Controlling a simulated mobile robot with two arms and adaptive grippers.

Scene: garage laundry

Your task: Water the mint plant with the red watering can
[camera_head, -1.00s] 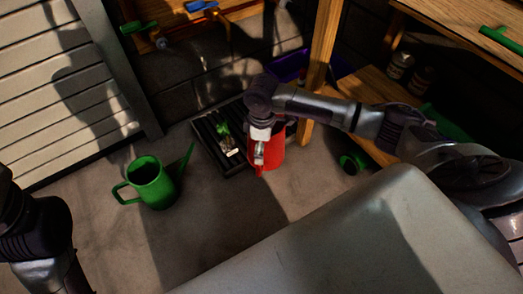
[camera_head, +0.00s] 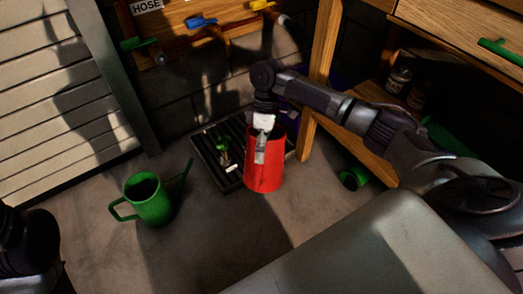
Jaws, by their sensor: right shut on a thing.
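The red watering can (camera_head: 265,181) is upright in the middle of the view, in front of the right part of the black slatted tray (camera_head: 202,152). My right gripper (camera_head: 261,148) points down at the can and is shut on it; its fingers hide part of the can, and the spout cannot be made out. The small green mint plant (camera_head: 222,145) stands on the tray, left of the can, with a white label by it. At the lower left only a dark part of my left arm shows; its gripper is out of view.
A green watering can (camera_head: 150,201) stands on the floor at left, its spout toward the tray. A wooden post (camera_head: 319,75) and shelf stand behind my right arm. A small green item (camera_head: 353,178) lies on the floor at right.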

